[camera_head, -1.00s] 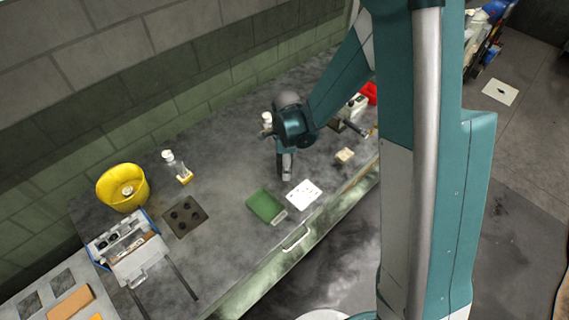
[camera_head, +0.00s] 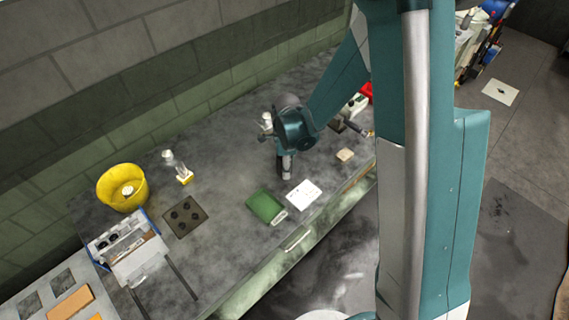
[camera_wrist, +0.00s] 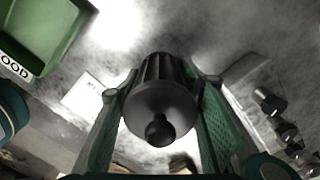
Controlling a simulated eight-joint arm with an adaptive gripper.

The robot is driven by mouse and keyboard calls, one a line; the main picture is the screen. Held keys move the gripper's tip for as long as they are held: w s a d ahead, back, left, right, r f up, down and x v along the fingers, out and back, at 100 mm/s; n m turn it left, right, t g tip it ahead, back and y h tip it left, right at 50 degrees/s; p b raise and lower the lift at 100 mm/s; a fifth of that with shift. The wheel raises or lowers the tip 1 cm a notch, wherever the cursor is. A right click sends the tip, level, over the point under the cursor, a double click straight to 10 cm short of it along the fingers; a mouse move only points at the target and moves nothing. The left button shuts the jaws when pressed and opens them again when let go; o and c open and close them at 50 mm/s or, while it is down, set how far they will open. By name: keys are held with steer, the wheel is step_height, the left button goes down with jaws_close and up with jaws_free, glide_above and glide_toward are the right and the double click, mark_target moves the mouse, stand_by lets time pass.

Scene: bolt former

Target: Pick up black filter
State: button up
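The black filter (camera_wrist: 160,105) is a dark ribbed cylinder with a round knob facing the camera, in the middle of the wrist view. My gripper (camera_wrist: 160,72) has its green-padded fingers on both sides of it. The pads meet the filter's sides near its far end, with no clear gap there, so the gripper looks shut on it. In the head view my gripper (camera_head: 285,168) points down over the table behind the green tray. The filter is too small and dark there to tell apart from the fingers. Whether its base touches the table is unclear.
A green tray (camera_head: 264,206) and a white card (camera_head: 303,194) lie just in front of my gripper. A beige block (camera_head: 345,155) is to the right. A yellow bowl (camera_head: 136,190), a dark plate (camera_head: 184,216) and a toolbox (camera_head: 128,247) stand left. The table between is clear.

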stand_by(0.4)
steer(key=shift+r, duration=5)
